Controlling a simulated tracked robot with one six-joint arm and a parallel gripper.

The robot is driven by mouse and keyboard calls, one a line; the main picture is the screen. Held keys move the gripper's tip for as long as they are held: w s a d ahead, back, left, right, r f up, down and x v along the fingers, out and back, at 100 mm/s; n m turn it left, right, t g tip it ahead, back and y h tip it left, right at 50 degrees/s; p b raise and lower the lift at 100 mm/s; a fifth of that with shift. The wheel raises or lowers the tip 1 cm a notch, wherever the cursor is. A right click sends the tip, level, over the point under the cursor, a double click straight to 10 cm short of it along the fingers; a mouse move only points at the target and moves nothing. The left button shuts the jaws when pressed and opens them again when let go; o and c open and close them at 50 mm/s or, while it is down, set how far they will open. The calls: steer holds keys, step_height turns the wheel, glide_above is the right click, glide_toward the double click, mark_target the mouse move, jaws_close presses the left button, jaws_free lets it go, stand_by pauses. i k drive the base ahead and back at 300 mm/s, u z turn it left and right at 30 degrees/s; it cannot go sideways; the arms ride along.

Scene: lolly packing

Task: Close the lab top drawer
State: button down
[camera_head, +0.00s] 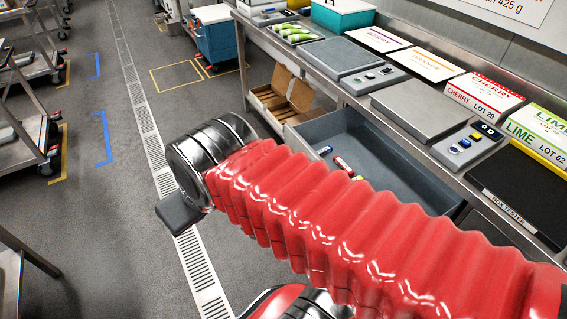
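A grey drawer (374,127) stands pulled out under the steel bench on the right. A few small items lie inside it, among them a red one (342,164) and a blue and white one (324,151). My red arm crosses in front of the drawer and hides its near side and front panel. At the arm's left end, a dark block of my gripper (179,213) shows over the floor, left of the drawer and apart from it. Its fingers cannot be made out clearly.
The bench top (357,101) holds scales, lot cards and a black box tester (520,190). Cardboard boxes (283,97) sit below the bench beyond the drawer. Metal carts (35,130) stand at the left. The grey floor (100,230) between is clear.

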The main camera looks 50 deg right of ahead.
mark_target(372, 155)
steer(key=u, duration=0.05)
steer(key=i, duration=1.1)
steer(key=z, duration=0.45)
